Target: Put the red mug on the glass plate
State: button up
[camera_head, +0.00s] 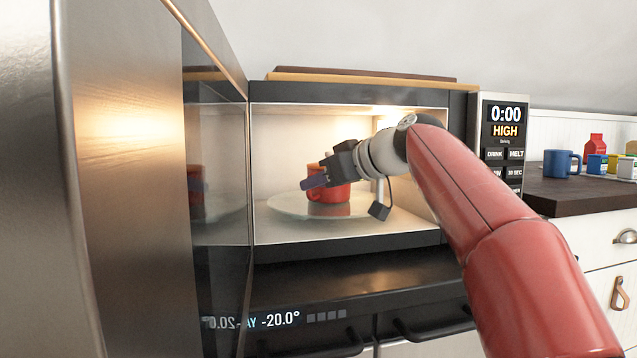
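The red mug (328,195) is inside the lit microwave, upright at the middle of the round glass plate (283,206). It appears to rest on the plate. My gripper (316,182) reaches in from the right, its dark fingers in front of the mug's upper part. The fingers overlap the mug in this view, and I cannot tell whether they are closed on it or apart from it. Part of the mug is hidden behind the gripper.
The microwave door (130,180) stands open at the left. The control panel (502,145) is right of the opening, close to my arm. A dark counter (590,193) at the right holds a blue mug (562,163), a red carton (595,145) and other small items.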

jog(key=v, duration=1.1)
jog(key=shift+s, duration=0.2)
jog(key=shift+d, duration=0.15)
